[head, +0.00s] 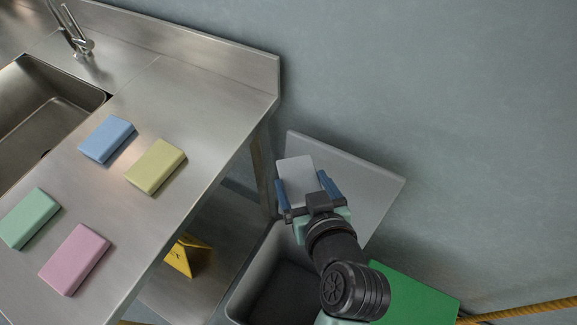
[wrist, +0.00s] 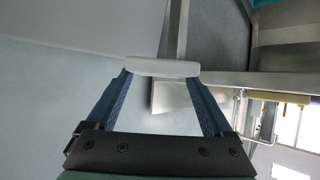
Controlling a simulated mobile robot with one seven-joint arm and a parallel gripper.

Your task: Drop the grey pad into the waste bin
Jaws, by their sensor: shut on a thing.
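The grey pad (head: 297,179) is between the two blue fingers of my gripper (head: 307,190), which is shut on it. In the wrist view the pad (wrist: 162,68) spans the fingertips of my gripper (wrist: 162,75). The waste bin (head: 275,285) is a grey, open-topped container on the floor right of the counter, with its lid (head: 375,195) raised against the wall side. In the head view the pad appears in front of the raised lid, above and beyond the bin's opening. My arm covers part of the bin's right side.
A steel counter (head: 190,105) with a sink (head: 40,110) is at left. It carries a blue pad (head: 107,139), yellow pad (head: 156,166), green pad (head: 28,218) and pink pad (head: 75,259). A yellow sign (head: 186,256) stands below. A green panel (head: 410,297) is at lower right.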

